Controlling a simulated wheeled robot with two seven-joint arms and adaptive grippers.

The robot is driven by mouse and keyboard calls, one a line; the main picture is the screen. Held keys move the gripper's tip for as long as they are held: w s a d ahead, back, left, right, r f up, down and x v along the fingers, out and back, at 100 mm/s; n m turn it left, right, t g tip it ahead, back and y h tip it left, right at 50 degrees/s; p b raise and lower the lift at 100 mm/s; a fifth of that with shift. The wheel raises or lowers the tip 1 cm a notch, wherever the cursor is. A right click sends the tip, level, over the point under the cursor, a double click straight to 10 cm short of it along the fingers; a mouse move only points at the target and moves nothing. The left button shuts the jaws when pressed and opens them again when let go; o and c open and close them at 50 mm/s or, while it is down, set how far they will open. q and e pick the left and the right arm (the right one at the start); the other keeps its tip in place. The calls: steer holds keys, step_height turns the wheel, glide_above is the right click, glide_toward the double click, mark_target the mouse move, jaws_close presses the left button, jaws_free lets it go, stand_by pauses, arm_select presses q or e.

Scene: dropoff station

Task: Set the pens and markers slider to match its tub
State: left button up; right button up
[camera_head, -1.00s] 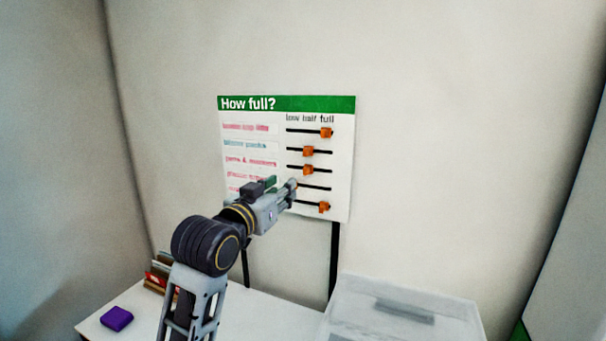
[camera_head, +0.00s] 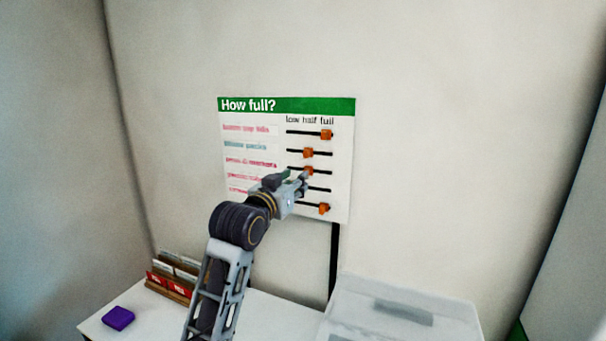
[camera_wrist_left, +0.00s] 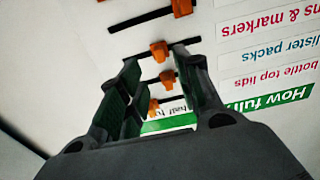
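The white "How full?" board (camera_head: 343,180) hangs on the wall with several rows of orange slider knobs. The pens and markers label (camera_head: 251,163) is in the third row. Its orange knob (camera_head: 309,170) sits near the middle of its black track, under "half", just above my left gripper (camera_head: 304,182). In the left wrist view, upside down, the same knob (camera_wrist_left: 158,50) appears between and just beyond the fingertips of my left gripper (camera_wrist_left: 162,62). The fingers are apart; contact with the knob cannot be told. The fourth-row knob is hidden in the head view. My right gripper is not in view.
Neighbouring knobs are close: the blister packs knob (camera_head: 308,153) above and the bottom-row knob (camera_head: 323,208) below. A translucent box (camera_head: 400,300) stands at lower right. A card rack (camera_head: 172,280) and purple block (camera_head: 118,318) are on the white table (camera_head: 265,312).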

arm_select(q)
steer(key=p+x, duration=0.1)
steer(key=x, duration=0.5)
steer(key=shift+w+d, duration=0.15)
steer(key=shift+w, duration=0.05)
stand_by(0.4)
jaws_close()
